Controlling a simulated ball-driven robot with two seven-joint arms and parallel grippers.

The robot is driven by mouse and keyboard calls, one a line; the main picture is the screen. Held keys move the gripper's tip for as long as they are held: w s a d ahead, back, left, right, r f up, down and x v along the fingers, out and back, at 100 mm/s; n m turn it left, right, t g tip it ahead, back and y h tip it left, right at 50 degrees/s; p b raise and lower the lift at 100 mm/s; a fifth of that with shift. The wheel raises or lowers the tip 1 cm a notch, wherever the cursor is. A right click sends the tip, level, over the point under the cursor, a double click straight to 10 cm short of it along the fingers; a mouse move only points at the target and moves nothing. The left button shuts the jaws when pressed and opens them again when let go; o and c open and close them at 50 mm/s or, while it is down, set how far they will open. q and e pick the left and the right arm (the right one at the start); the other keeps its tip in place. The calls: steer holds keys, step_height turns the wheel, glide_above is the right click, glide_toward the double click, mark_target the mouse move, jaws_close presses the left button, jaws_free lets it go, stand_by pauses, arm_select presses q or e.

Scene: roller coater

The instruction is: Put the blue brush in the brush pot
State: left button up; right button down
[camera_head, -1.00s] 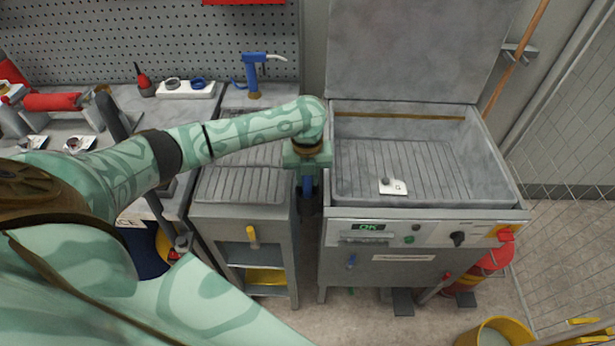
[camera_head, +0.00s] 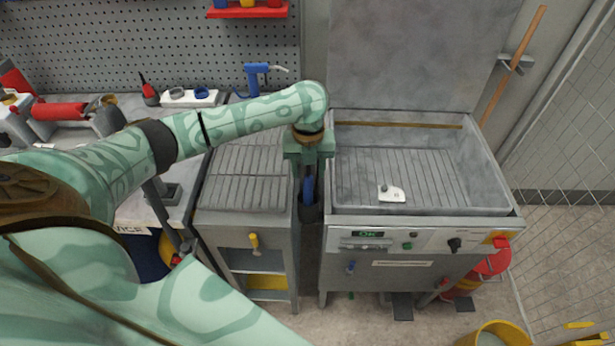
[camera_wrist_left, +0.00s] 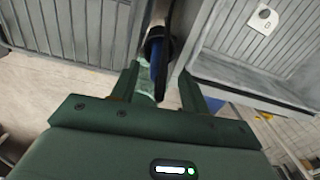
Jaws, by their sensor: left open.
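The blue brush (camera_head: 308,190) is upright between the fingers of my left gripper (camera_head: 308,182), over the narrow gap between the wire-shelf cabinet and the coater. The dark round brush pot (camera_head: 310,212) is just below the fingers, and the brush's lower part appears to be inside it. In the left wrist view the blue brush (camera_wrist_left: 156,62) lies between the spread fingers of my left gripper (camera_wrist_left: 159,68), with the pot's dark rim (camera_wrist_left: 158,32) around its far part. The left gripper is open. My right gripper is out of view.
The steel coater (camera_head: 430,180) with its raised lid is right of the pot. The grey cabinet (camera_head: 243,212) with ribbed top is to the left. A workbench (camera_head: 130,104) with several tools stands at back left. A yellow bucket (camera_head: 497,333) is on the floor.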

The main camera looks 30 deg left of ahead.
arm_select(q)
step_height(320, 180, up, 6)
steer(key=shift+f+p, duration=0.2)
steer(key=shift+p, duration=0.5)
stand_by(0.8)
